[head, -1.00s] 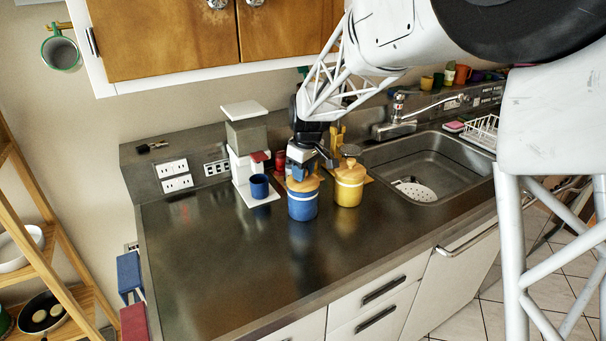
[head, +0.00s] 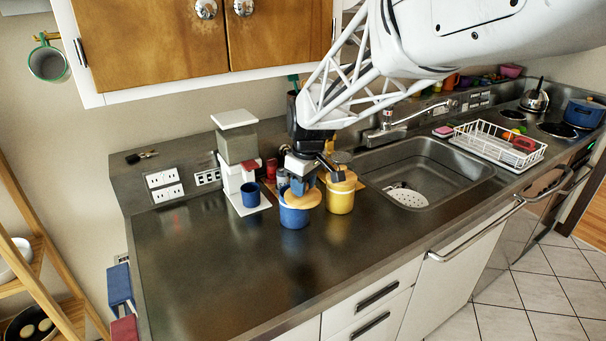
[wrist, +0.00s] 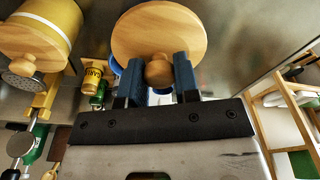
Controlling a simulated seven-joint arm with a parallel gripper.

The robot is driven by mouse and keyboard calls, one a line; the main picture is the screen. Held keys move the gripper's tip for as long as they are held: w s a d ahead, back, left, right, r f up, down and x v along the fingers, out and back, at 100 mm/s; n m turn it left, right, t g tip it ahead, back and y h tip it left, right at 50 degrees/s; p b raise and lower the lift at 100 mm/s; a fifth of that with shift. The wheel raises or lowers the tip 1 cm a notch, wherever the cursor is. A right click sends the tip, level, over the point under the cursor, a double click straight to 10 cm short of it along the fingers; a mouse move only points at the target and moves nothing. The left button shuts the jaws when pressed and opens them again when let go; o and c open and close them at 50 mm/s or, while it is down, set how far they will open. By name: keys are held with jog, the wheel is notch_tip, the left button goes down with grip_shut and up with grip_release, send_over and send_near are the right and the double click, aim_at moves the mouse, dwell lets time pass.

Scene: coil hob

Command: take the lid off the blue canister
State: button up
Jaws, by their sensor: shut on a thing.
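The blue canister (head: 294,216) stands on the counter, left of the yellow canister (head: 340,197). My gripper (head: 300,186) is above the blue canister, its blue fingers shut on the knob of the round wooden lid (head: 309,200). The lid is tilted over the canister's top, its face turned toward the head camera. I cannot tell whether its edge still touches the rim. In the wrist view the knob (wrist: 159,72) sits between both fingers, in front of the lid's disc (wrist: 158,30). The lid hides most of the blue canister there.
A white coffee grinder (head: 236,165) with a blue mug (head: 251,194) stands to the left. The yellow canister is close on the right, with the sink (head: 425,170) beyond it. The counter's front left (head: 210,270) is clear.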

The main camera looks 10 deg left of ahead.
jog(key=s+d, duration=0.3)
jog(key=s, duration=0.3)
jog(key=shift+d+r, duration=0.15)
jog(key=shift+r, duration=0.2)
dwell(0.5)
jog(key=s+d+f+m, duration=0.3)
jog(key=s+d+f, duration=0.6)
jog(key=d+f, duration=0.1)
jog(key=shift+s+d+f+m, duration=0.15)
jog(key=shift+s+d+m, duration=0.2)
jog(key=shift+d, duration=0.55)
jog(key=w+a, duration=0.2)
jog(key=w, duration=0.3)
jog(key=w+a+f, duration=0.1)
jog(key=w+a, duration=0.1)
jog(key=w, duration=0.2)
jog(key=w+a, duration=0.2)
jog(key=w, duration=0.3)
jog(key=shift+w+a+f, duration=0.15)
jog(key=shift+w+f, duration=0.1)
jog(key=shift+w, duration=0.05)
jog(key=shift+f, duration=1.75)
